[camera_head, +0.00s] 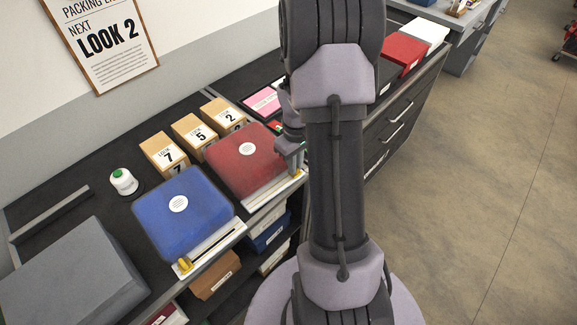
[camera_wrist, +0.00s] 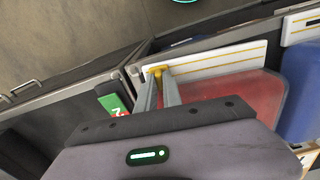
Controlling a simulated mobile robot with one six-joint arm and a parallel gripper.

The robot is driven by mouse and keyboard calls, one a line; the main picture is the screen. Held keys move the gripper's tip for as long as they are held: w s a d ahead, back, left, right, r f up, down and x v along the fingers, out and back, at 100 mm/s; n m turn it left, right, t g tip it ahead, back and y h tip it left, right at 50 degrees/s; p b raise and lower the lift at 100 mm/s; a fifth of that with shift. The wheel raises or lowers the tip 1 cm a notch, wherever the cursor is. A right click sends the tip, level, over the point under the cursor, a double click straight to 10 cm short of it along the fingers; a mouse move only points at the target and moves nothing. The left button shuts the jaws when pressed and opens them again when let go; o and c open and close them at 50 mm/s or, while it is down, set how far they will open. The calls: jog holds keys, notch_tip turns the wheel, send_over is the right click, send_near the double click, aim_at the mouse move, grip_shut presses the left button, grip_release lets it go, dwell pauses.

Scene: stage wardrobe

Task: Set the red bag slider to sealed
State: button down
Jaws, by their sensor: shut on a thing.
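The red bag (camera_head: 243,150) lies flat on the dark counter, with a round white label on top. It also shows in the wrist view (camera_wrist: 245,92). Its white slider strip (camera_head: 268,192) runs along the front edge, and in the wrist view the strip (camera_wrist: 220,58) shows yellow lines. The yellow slider (camera_wrist: 158,69) is at the strip's right end in the head view, which is the left end in the wrist view. My gripper (camera_wrist: 160,80) is shut on it, fingers pointing down at the strip. My arm partly hides this end in the head view.
A blue bag (camera_head: 180,210) lies to the left, its yellow slider (camera_head: 184,266) at its strip's left end. Several numbered boxes (camera_head: 193,132) stand behind. A white spool (camera_head: 123,181) and a grey case (camera_head: 72,280) are farther left. A green and red card (camera_wrist: 113,102) lies near my gripper.

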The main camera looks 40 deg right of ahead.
jog(key=c, duration=1.5)
grip_release()
jog(key=shift+d, duration=0.15)
notch_tip(320, 180, up, 17)
jog(key=p, duration=0.6)
jog(key=shift+r, duration=0.2)
